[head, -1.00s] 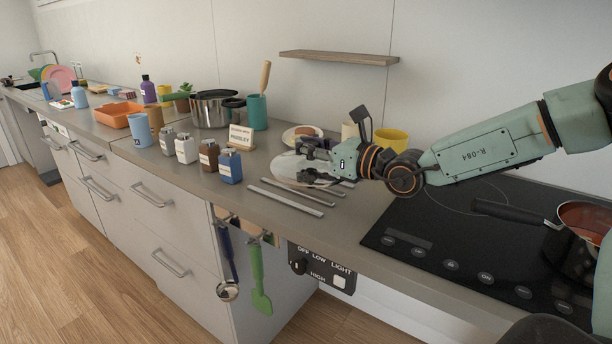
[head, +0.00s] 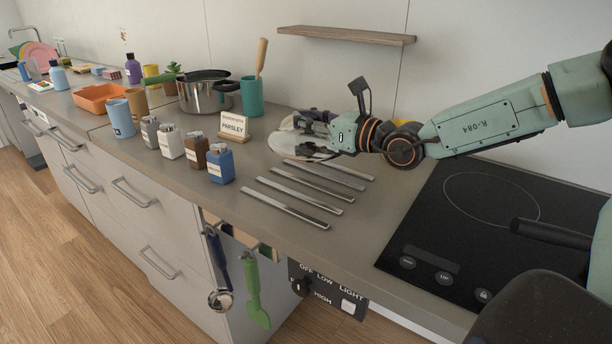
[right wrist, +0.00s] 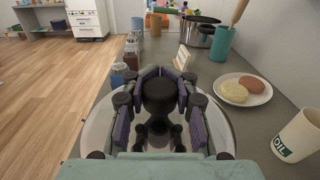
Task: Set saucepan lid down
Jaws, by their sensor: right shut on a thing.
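The saucepan lid (head: 285,143) is a round clear glass disc with a pale rim, beyond the metal strips in the head view. In the right wrist view its dark knob (right wrist: 158,92) stands between the fingers, with the glass (right wrist: 97,135) spread below. My right gripper (head: 312,127) is shut on this knob. The lid looks about level, low over the counter; I cannot tell if it touches. The saucepan's black handle (head: 548,232) shows over the hob; its bowl is hidden by my arm. My left gripper is not in view.
Several metal strips (head: 292,204) lie on the counter (head: 375,205) left of the black hob (head: 425,225). A parsley sign (head: 233,126), shaker jars (head: 221,165) and a steel pot (head: 200,96) stand left.

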